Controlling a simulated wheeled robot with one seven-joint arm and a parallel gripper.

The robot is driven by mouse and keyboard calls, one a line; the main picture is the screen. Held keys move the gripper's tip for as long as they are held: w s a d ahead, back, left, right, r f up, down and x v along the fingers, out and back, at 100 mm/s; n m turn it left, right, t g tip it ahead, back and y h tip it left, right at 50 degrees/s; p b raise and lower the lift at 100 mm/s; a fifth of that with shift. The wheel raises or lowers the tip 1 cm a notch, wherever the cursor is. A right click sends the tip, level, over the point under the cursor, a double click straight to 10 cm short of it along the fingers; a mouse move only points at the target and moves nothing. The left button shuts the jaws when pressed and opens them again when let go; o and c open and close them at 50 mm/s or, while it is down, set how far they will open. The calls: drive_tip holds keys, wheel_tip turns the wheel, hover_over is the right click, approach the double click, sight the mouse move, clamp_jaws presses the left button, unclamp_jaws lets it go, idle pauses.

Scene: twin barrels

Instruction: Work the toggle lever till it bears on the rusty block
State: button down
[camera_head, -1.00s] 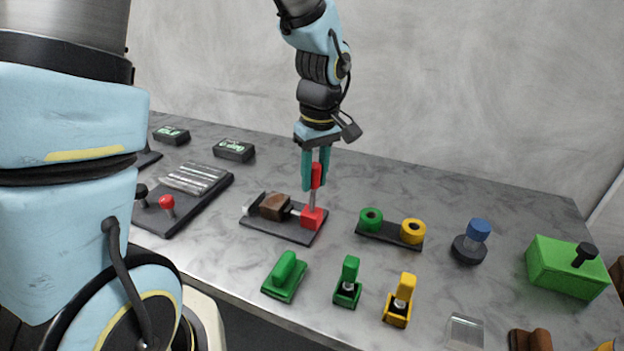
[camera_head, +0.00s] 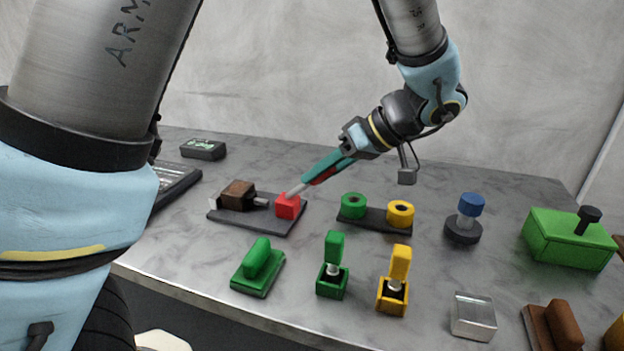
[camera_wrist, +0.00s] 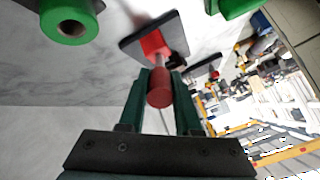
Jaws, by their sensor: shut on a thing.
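The toggle clamp stands on a dark base plate (camera_head: 262,222) on the table. Its red body (camera_head: 288,206) carries a metal lever (camera_head: 297,190) with a red grip, which leans low to the right. My gripper (camera_head: 312,178) is shut on the lever's red grip, and my wrist lies to the upper right of it. In the wrist view the red grip (camera_wrist: 159,90) sits between the two green fingers. The rusty block (camera_head: 238,194) is on the plate left of the red body. A grey plunger (camera_head: 261,202) points at the block; I cannot tell whether they touch.
A holder with green (camera_head: 353,206) and yellow (camera_head: 400,213) rings stands just right of the clamp. A green handled block (camera_head: 257,268), a green toggle (camera_head: 333,266) and a yellow toggle (camera_head: 396,280) stand in front. A blue-topped knob (camera_head: 466,217) is farther right.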

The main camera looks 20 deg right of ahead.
drive_tip(key=shift+s+d+f+t+y+b, duration=0.35)
drive_tip(key=shift+f+t+y+b, duration=0.25)
drive_tip(key=shift+f, duration=0.05)
drive_tip(key=c, duration=0.6)
unclamp_jaws()
drive_tip(key=b+v, duration=0.1)
drive_tip(key=v, duration=0.9)
drive_tip(key=shift+s+d+r, duration=0.2)
drive_tip(key=shift+d, duration=0.05)
